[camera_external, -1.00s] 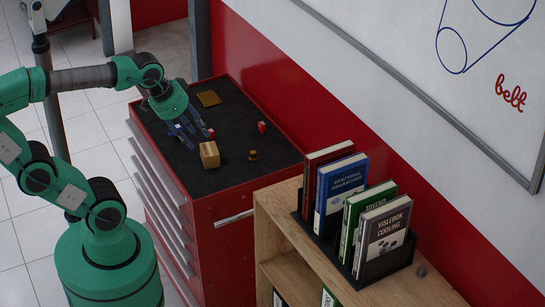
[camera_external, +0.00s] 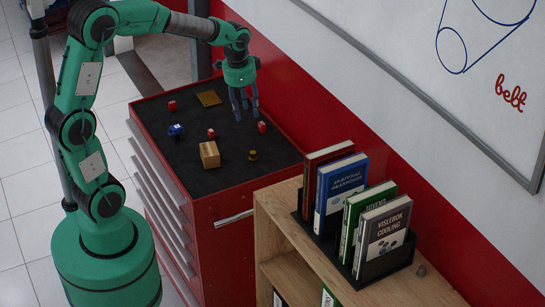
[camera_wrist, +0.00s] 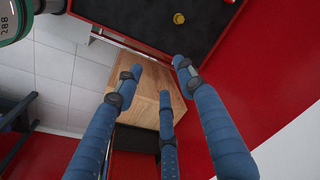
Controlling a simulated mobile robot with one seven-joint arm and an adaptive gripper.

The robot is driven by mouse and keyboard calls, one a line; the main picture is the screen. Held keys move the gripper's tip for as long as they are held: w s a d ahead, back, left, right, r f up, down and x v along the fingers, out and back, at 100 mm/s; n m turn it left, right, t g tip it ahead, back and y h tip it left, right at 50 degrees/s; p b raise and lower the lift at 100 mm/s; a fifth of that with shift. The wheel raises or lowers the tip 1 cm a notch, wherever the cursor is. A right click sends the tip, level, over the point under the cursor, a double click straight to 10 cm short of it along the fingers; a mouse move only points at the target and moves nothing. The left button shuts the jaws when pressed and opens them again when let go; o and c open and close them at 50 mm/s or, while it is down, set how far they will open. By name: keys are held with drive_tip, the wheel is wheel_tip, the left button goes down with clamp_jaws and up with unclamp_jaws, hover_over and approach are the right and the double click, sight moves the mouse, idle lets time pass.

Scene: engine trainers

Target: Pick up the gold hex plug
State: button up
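The gold hex plug (camera_external: 253,155) stands on the black top of the red tool cabinet, near its front right part. In the wrist view, it shows as a small yellow piece (camera_wrist: 179,18) near the top edge. My gripper (camera_external: 243,116) points down above the back right part of the cabinet top, up and slightly left of the plug in the external view. Its blue fingers (camera_wrist: 158,75) are spread apart with nothing between them, and the plug lies clear of them.
On the cabinet top (camera_external: 215,178) are a cardboard box (camera_external: 209,155) left of the plug, red pieces (camera_external: 262,127) (camera_external: 211,133) (camera_external: 171,106), a blue piece (camera_external: 176,130) and a flat brown-gold item (camera_external: 208,98). A wooden shelf (camera_external: 275,205) with books stands in front; a red wall is behind.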

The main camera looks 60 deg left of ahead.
drive_tip(key=m+g+p, duration=0.2)
hover_over(253, 152)
wheel_tip(253, 152, down, 12)
drive_tip(key=shift+d+r, duration=0.15)
drive_tip(key=shift+d, duration=0.05)
drive_tip(key=shift+f, duration=4.3)
drive_tip(key=shift+f, duration=0.1)
drive_tip(key=shift+a+f, duration=0.2)
drive_tip(key=shift+f, duration=2.35)
